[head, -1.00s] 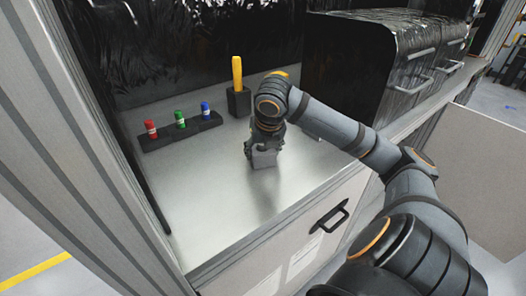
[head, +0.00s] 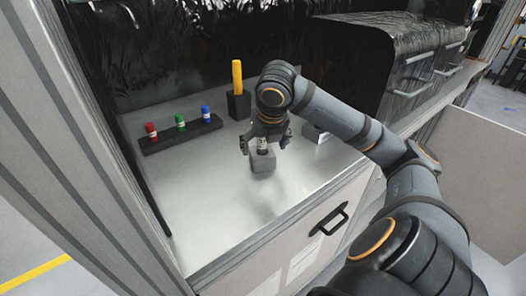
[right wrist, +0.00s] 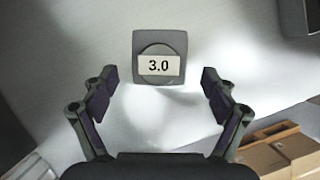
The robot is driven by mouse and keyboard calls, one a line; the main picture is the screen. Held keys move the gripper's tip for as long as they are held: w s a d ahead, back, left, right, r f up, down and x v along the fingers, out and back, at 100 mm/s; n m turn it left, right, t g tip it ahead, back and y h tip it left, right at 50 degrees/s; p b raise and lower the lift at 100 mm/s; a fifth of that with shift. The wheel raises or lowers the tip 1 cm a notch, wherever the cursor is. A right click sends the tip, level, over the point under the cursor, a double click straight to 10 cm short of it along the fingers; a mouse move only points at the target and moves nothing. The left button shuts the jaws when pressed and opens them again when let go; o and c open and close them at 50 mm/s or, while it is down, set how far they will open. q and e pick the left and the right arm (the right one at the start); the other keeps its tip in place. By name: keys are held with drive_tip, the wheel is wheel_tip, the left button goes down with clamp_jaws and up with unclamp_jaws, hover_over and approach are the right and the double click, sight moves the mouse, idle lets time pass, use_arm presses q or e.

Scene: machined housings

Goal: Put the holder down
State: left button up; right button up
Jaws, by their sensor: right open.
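The holder (head: 262,161) is a small grey block standing on the metal bench top. In the right wrist view the holder (right wrist: 159,57) shows from above as a square with a round part and a white label reading 3.0. My right gripper (head: 265,146) is above and just behind the holder in the head view. In the right wrist view the right gripper (right wrist: 160,90) is open, its two fingers apart on either side with a clear gap to the holder. My left gripper is not in view.
A black rack (head: 182,136) with red, green and blue capped vials stands at the back left. A yellow-handled tool (head: 237,77) stands in a black block (head: 238,105). A white-and-dark box (head: 316,133) is to the right. The bench front is clear.

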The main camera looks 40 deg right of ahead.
drive_tip(key=p+v, duration=0.2)
drive_tip(key=v, duration=0.6)
drive_tip(key=shift+p, duration=0.3)
